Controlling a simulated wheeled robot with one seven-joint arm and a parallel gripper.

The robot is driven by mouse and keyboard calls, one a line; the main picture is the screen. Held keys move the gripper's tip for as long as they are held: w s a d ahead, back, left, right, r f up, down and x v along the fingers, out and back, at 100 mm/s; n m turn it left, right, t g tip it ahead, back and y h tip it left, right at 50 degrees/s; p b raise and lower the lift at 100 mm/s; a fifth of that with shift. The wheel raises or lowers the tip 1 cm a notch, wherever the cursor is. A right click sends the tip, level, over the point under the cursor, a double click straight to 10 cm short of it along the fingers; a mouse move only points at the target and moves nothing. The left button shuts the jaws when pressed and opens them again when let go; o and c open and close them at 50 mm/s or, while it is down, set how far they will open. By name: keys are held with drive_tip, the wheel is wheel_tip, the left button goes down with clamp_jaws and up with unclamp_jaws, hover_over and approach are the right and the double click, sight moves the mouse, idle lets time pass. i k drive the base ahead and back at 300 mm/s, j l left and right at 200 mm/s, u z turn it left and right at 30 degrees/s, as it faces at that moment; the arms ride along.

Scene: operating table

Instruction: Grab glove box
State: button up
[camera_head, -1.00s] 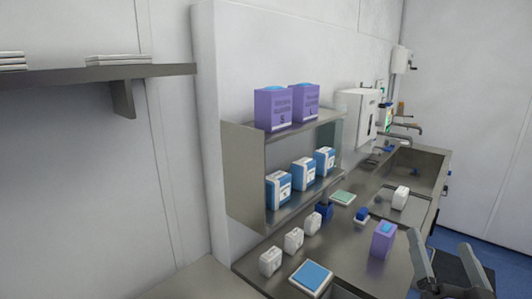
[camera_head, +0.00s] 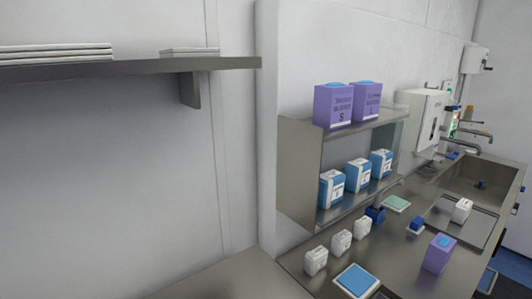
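Two purple glove boxes stand side by side on top of the metal shelf unit, the left one (camera_head: 333,106) marked S and the right one (camera_head: 367,102) marked L. Both have blue tops. A third purple box (camera_head: 437,255) with a blue top stands upright on the steel counter at the lower right. A grey sliver (camera_head: 487,281) at the lower right edge may be a fingertip of my gripper. The rest of the gripper is out of the frame, so its opening does not show. No box is seen held.
Blue-and-white boxes (camera_head: 358,176) fill the lower shelf. Small white containers (camera_head: 316,261), a blue-topped tray (camera_head: 356,280) and a green pad (camera_head: 396,203) lie on the counter (camera_head: 400,248). A sink (camera_head: 480,187) is at the right. A wall shelf (camera_head: 130,69) juts out upper left.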

sight(440, 251)
drive_tip(key=i+l, duration=0.25)
drive_tip(key=l, duration=0.15)
drive_tip(key=i+l, duration=0.25)
drive_tip(key=l, duration=0.15)
drive_tip(key=i+l+z, duration=0.1)
drive_tip(key=i+l, duration=0.15)
drive_tip(key=l, duration=0.15)
